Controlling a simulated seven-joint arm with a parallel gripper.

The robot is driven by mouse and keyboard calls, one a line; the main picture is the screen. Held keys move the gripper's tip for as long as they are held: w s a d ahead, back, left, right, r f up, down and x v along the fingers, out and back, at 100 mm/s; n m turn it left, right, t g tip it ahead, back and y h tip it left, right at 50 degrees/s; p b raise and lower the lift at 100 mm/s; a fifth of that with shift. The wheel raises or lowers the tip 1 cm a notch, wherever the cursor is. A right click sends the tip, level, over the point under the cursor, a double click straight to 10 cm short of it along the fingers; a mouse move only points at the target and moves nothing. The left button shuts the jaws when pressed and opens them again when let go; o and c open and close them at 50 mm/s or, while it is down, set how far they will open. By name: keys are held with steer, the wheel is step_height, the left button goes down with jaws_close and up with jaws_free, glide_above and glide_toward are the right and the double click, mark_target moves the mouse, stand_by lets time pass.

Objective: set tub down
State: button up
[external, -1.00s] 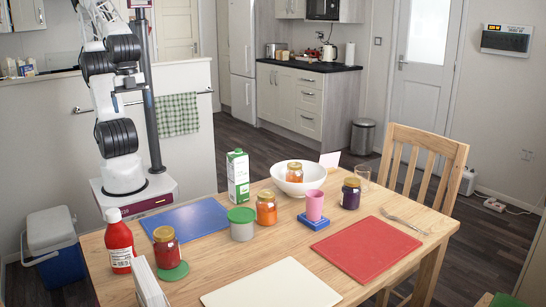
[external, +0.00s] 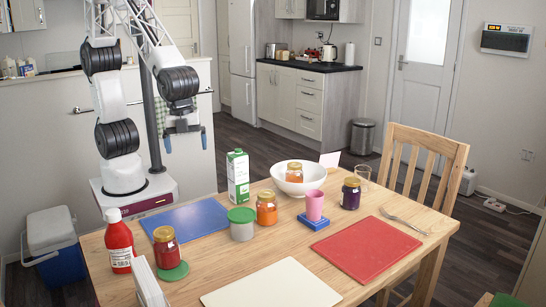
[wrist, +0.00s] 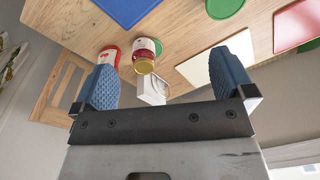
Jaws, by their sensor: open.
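The tub (external: 242,230) is grey with a green lid and stands upright on the wooden table, beside the right end of the blue board (external: 185,218). A green disc (wrist: 226,6) at the top of the wrist view appears to be its lid, partly cut off. My gripper (external: 186,140) is open and empty, high up behind the far left side of the table and well apart from the tub. Its two blue fingers are spread wide in the wrist view (wrist: 166,70).
A carton (external: 238,177) stands behind the tub, with an orange jar (external: 266,208) to its right. A ketchup bottle (external: 119,243) and a red jar (external: 166,248) stand at left. White (external: 275,287) and red (external: 366,248) boards lie in front and right.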

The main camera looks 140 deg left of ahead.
mark_target(241, 214)
steer(key=w+a+f+m, duration=0.1)
steer(key=w+a+f, duration=0.2)
steer(key=f, duration=0.3)
steer(key=w+a+f+m, duration=0.1)
steer(key=w+a+f, duration=0.3)
steer(key=w+f, duration=0.1)
steer(key=w+a+f+m+g, duration=0.1)
steer(key=w+a+f, duration=0.3)
steer(key=f, duration=0.3)
steer(key=shift+m, duration=0.3)
steer(key=shift+s+f, duration=0.1)
steer(key=shift+f, duration=0.85)
steer(key=shift+s+f, duration=0.1)
steer(key=shift+f, duration=0.55)
steer(key=shift+s+f, duration=0.1)
steer(key=shift+f, duration=2.2)
